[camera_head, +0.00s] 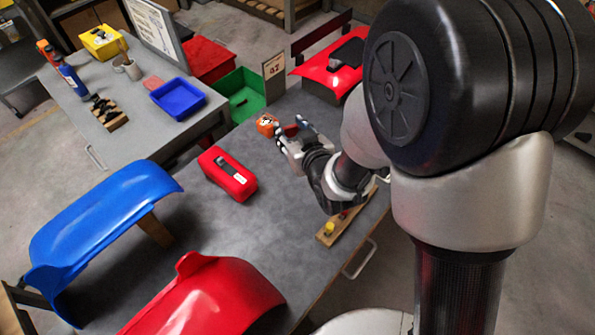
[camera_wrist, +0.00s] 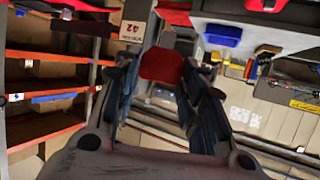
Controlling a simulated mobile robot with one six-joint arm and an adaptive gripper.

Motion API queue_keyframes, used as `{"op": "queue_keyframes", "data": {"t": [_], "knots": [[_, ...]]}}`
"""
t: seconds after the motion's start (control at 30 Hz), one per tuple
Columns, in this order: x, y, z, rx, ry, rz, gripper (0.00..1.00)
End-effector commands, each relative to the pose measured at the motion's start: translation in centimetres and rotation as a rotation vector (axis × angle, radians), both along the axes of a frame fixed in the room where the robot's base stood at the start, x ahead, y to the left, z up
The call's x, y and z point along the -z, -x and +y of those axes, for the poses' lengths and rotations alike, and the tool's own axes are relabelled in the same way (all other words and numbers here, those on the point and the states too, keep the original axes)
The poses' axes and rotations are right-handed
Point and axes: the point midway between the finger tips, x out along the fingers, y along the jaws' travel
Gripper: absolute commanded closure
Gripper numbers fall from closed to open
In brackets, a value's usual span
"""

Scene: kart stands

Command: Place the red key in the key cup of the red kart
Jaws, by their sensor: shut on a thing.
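My gripper (camera_head: 292,134) is shut on the red key, above the far part of the grey table. A red kart body panel (camera_head: 205,300) lies at the bottom of the head view, and another red body with a black part (camera_head: 335,66) stands at the back. I cannot make out a key cup on either. The key is apart from both.
On the table (camera_head: 262,220) are a red box with a black top part (camera_head: 228,174), an orange can (camera_head: 267,124) close left of my gripper, and a wooden key rack (camera_head: 330,234). A blue panel (camera_head: 105,220) lies left. A green bin (camera_head: 240,92) stands beyond. The table's middle is clear.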

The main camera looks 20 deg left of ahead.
Motion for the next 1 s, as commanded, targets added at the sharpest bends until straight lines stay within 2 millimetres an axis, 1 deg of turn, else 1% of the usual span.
{"op": "queue_keyframes", "data": {"t": [0.03, 0.1, 0.2, 0.27, 0.33, 0.5, 0.7, 0.83, 1.0], "knots": [[0.3, 1.0, 1.4, -0.034, -0.001, 0.001, 0.79], [0.6, 1.8, 2.5, -0.063, -0.001, 0.001, 0.79], [1.2, 2.5, 3.2, -0.084, 0.0, 0.003, 0.79], [2.1, 2.6, 3.3, -0.087, 0.0, 0.004, 0.79], [3.8, 2.6, 3.3, -0.088, 0.001, 0.006, 0.79], [8.6, 2.6, 3.2, -0.086, 0.003, 0.007, 0.79], [13.7, 2.6, 3.2, -0.084, 0.002, 0.005, 0.79], [15.7, 2.5, 3.2, -0.085, 0.001, 0.003, 0.79], [16.7, 2.5, 3.2, -0.084, -0.001, 0.001, 0.79]]}}
